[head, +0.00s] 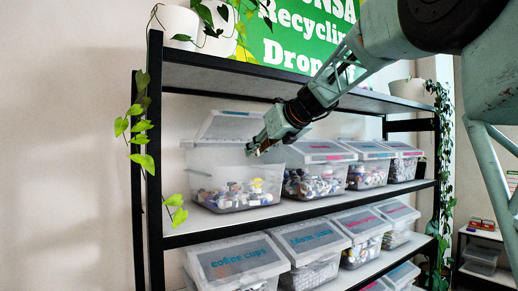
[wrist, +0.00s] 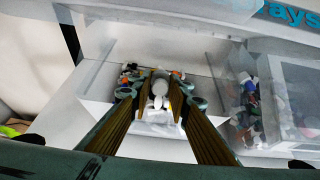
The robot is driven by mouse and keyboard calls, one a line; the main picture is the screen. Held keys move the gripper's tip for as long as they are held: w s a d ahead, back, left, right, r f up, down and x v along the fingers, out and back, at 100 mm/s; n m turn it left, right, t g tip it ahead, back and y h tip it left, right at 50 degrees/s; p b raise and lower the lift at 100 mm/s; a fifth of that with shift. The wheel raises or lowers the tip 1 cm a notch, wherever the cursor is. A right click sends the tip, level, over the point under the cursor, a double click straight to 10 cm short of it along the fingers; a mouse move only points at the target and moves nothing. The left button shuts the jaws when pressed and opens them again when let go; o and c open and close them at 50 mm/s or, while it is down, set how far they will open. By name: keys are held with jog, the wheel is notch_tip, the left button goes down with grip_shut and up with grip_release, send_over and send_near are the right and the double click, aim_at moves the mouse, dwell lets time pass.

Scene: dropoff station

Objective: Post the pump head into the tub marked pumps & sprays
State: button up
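The tub marked pumps & sprays (head: 240,205) is the clear, leftmost tub on the upper shelf. Its lid (head: 228,125) stands raised, and part of a blue label ending in "rays" shows on it in the wrist view (wrist: 290,14). Small mixed caps and pieces lie inside. My gripper (head: 260,148) points down over the tub's open top, above its contents. In the wrist view its two long gold fingers (wrist: 160,85) are apart, with a white rounded piece (wrist: 160,87) showing between their tips.
A lidded tub (head: 315,182) of mixed pieces stands close to the right, with more tubs beyond. More lidded tubs, one marked coffee cups (head: 240,265), fill the shelf below. A black shelf post (head: 155,130) and trailing ivy (head: 143,130) are at the left.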

jog(key=shift+w+a+f, duration=0.15)
jog(key=shift+w+a, duration=0.5)
jog(key=shift+w, duration=0.15)
jog(key=shift+w+a+f, duration=0.1)
jog(key=shift+w+a, duration=0.55)
jog(key=shift+w, duration=0.15)
jog(key=shift+o, duration=0.9)
jog(key=o, duration=0.5)
jog(key=shift+s+d, duration=0.1)
jog(key=shift+v, duration=5.85)
